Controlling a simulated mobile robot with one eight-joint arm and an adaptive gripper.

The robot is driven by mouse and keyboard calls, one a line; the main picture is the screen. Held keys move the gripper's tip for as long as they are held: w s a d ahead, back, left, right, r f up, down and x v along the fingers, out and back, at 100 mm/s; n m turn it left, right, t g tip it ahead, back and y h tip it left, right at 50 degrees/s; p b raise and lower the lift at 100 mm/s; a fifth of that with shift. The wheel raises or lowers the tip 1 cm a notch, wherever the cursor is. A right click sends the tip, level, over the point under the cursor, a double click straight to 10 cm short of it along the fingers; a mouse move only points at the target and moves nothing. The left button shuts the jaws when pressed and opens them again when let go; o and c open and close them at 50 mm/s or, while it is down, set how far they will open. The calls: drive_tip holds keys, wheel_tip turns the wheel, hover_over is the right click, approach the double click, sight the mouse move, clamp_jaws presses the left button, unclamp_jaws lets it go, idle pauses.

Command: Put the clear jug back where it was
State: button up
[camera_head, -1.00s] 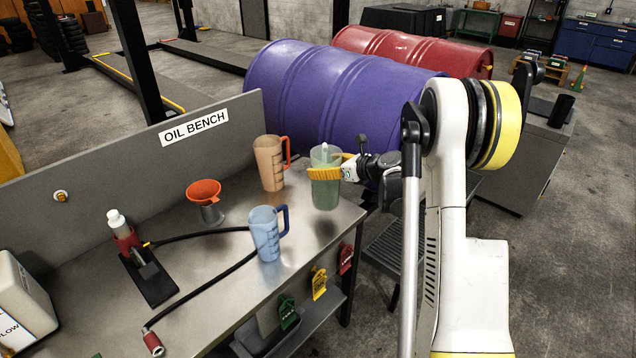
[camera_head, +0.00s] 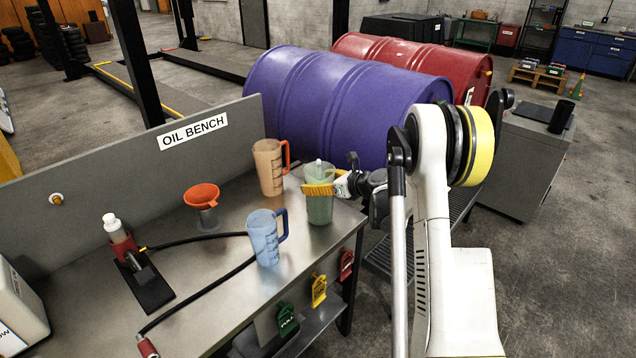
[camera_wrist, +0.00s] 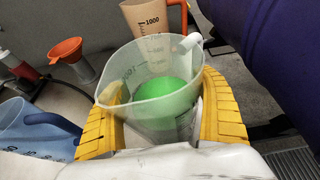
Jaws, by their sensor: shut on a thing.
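The clear jug (camera_head: 320,210), with green liquid in it, is upright at the right end of the steel bench (camera_head: 215,262). My gripper (camera_head: 319,190) is shut on it, its yellow fingers around the jug's upper body. In the wrist view the jug (camera_wrist: 138,88) sits between both yellow fingers (camera_wrist: 163,90), its open rim and pale handle facing up. I cannot tell whether its base touches the bench.
An orange-tinted jug (camera_head: 269,168) stands behind it and a blue jug (camera_head: 264,238) stands front left. A purple drum (camera_head: 335,105) lies behind the bench.

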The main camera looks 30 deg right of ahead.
drive_tip(key=o, duration=1.3)
drive_tip(key=shift+o, duration=0.2)
drive_tip(key=shift+r, duration=0.1)
